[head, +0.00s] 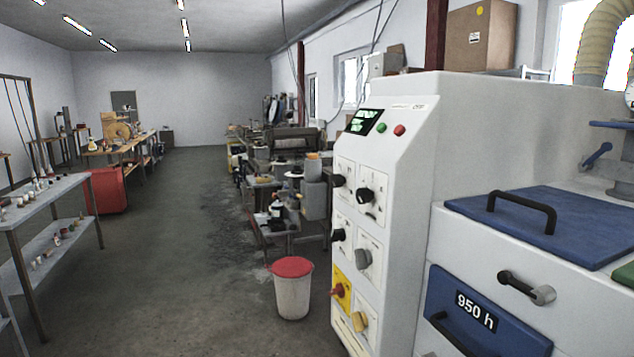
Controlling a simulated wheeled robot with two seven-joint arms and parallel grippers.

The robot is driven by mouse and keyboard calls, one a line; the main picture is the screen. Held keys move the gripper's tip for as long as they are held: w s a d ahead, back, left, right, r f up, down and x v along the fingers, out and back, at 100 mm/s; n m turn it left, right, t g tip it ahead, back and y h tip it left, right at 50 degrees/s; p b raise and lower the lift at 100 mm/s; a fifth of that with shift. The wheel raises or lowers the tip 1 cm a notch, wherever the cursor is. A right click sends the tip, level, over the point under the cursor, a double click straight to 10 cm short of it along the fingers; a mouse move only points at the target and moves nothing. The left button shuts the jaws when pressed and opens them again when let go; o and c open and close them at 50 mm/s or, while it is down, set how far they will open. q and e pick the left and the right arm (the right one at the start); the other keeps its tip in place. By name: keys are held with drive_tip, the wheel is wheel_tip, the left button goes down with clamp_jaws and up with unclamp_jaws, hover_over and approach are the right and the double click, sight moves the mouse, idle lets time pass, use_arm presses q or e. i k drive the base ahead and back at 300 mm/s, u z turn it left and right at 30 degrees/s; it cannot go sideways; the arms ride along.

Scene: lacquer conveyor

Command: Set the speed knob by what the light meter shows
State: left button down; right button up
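A white machine cabinet (463,115) stands at the right, its control panel facing left. A dark display with green characters (364,121) sits at the panel's top; the characters are too small to read. Below are black knobs, one at the upper right (366,195), a grey knob (363,259), a yellow knob (359,321) and a red knob on a yellow plate (338,291). I cannot tell which is the speed knob, because the labels are unreadable. I cannot make out a light meter for certain. Neither of my grippers is in view.
A green button (381,127) and a red button (399,130) sit beside the display. A white bin with a red lid (292,286) stands left of the cabinet. A shelf table (52,198) stands at the far left.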

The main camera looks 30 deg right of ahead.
sight(363, 195)
drive_tip(key=i, duration=3.45)
drive_tip(key=z, duration=3.65)
drive_tip(key=i, duration=0.25)
drive_tip(key=u, duration=0.15)
